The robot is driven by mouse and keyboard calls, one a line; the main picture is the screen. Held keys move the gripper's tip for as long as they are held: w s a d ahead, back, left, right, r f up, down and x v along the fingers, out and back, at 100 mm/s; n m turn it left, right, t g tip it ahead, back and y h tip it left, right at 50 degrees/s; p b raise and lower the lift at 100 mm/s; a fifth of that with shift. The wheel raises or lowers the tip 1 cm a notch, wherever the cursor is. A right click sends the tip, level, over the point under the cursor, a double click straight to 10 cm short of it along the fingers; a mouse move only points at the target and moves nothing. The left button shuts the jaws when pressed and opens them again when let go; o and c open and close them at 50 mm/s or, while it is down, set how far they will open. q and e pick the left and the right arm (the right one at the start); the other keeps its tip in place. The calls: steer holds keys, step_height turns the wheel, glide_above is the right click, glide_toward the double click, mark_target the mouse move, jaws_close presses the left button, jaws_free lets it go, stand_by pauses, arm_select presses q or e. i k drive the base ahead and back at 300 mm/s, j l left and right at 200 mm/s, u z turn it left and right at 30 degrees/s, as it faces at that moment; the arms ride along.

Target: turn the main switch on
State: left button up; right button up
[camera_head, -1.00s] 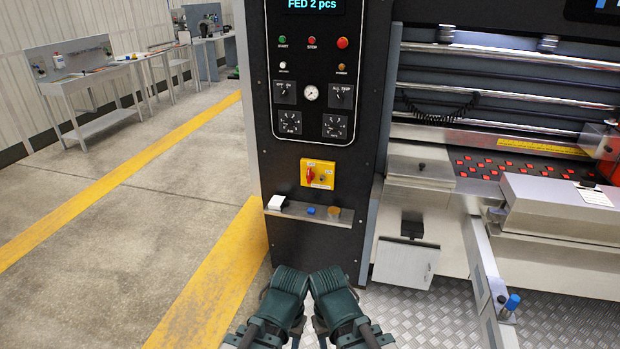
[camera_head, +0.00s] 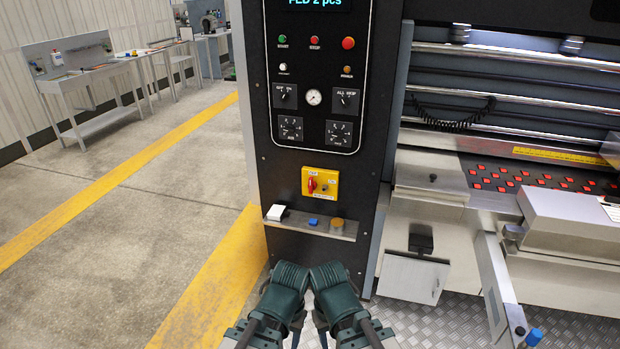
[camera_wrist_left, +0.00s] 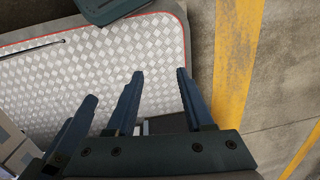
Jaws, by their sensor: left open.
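The main switch is a red rotary knob (camera_head: 312,184) on a yellow plate (camera_head: 331,183), low on the black control panel (camera_head: 275,168).
The machine's metal bed (camera_head: 440,185) is at the right. Open concrete floor (camera_head: 150,215) with yellow lines lies at the left.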

mark_target(312, 185)
steer(key=i+l, duration=0.1)
steer(key=i, duration=0.5)
steer(key=i+l, duration=0.1)
steer(key=i, duration=0.45)
steer(key=u, duration=0.05)
